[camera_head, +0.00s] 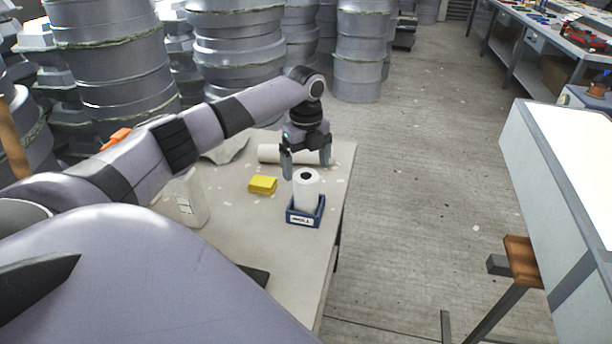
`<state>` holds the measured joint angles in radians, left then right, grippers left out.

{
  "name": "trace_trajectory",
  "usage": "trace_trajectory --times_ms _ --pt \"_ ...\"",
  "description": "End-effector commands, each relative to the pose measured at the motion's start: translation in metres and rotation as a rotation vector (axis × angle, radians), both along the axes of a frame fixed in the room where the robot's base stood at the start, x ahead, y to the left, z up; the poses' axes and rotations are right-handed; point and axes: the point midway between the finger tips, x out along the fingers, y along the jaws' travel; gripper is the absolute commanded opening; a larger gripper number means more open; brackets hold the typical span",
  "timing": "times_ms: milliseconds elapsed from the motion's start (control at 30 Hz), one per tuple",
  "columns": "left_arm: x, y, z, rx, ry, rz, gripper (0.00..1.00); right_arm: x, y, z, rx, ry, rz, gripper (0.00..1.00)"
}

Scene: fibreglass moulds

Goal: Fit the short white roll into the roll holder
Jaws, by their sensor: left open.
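The short white roll (307,190) stands upright, its dark core hole facing up. Its lower end is inside the blue roll holder (305,217), a small box with a white label on its front, near the table's right edge. My left gripper (306,166) is open and points down just above and behind the roll. Its fingers are apart, one to the left of the roll's top and one to the right, and it holds nothing. My right gripper is not in view.
A longer white roll (270,153) lies behind the gripper on the table (265,240). Yellow sponges or cloths (262,184) lie left of the holder, and a white container (188,198) stands further left. Large grey moulds (110,60) are stacked behind. Open floor lies to the right.

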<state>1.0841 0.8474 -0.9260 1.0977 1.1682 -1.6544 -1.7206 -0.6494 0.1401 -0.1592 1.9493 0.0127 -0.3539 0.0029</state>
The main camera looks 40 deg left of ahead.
Motion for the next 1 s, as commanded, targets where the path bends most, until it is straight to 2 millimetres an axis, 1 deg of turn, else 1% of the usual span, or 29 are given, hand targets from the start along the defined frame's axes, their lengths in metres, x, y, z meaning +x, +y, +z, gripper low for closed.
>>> trace_trajectory --times_ms 33,200,300,400,567,1000 --pt "0.001 0.0 0.013 0.0 -0.005 0.001 0.94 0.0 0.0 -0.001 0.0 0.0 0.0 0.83" --pt "0.001 0.0 0.047 -0.001 -0.004 0.0 0.94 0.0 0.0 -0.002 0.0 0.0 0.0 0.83" --pt "0.001 0.0 0.062 -0.001 -0.003 0.0 0.94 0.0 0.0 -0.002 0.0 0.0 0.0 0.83" --pt "0.0 0.0 0.071 -0.001 -0.001 0.0 0.94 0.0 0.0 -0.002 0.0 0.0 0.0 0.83" --pt "0.0 0.0 0.076 -0.001 0.0 0.0 0.94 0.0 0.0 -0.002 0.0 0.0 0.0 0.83" --pt "0.0 0.0 0.075 -0.001 0.0 0.0 0.94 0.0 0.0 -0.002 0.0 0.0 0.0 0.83"
